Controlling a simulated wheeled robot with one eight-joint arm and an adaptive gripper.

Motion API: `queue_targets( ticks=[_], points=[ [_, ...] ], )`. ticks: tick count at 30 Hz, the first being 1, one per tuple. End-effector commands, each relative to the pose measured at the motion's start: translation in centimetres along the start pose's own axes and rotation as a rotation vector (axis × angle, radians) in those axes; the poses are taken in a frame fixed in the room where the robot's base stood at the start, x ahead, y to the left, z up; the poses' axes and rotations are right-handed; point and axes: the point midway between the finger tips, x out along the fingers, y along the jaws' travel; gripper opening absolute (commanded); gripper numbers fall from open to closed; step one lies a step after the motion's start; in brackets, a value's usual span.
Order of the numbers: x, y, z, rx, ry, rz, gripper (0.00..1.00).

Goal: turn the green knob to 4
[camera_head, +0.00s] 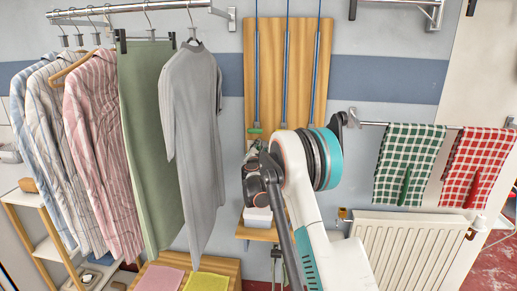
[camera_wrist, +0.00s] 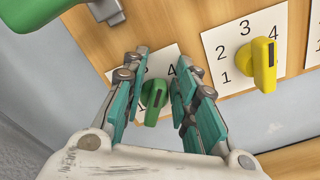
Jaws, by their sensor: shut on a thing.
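The green knob (camera_wrist: 154,100) sits on a white number card on the wooden panel, in the wrist view. My gripper (camera_wrist: 163,60) has its two teal-padded fingers on either side of the knob and is shut on it. A dark mark shows on the knob's face. The digit 4 shows on the card just above and right of the knob. The rest of the card's digits are mostly covered by the left finger and the knob. In the head view my arm hides the green knob.
A yellow knob (camera_wrist: 263,65) on its own card with 1 to 4 is to the right. A larger green part (camera_wrist: 40,12) is at the upper left. In the head view, clothes (camera_head: 195,130) hang left of my arm and a radiator (camera_head: 405,250) stands right.

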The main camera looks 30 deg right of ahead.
Motion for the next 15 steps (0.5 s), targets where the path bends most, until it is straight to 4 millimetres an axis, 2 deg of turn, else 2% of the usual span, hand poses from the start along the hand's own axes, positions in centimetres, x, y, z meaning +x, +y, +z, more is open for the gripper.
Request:
queue_targets(
  ticks=[6, 15],
  points=[
    [-0.02, -0.60, -0.10, 0.178, 0.000, 0.000, 0.03],
    [-0.02, -1.06, -0.22, 0.346, 0.000, -0.001, 0.03]
  ],
)
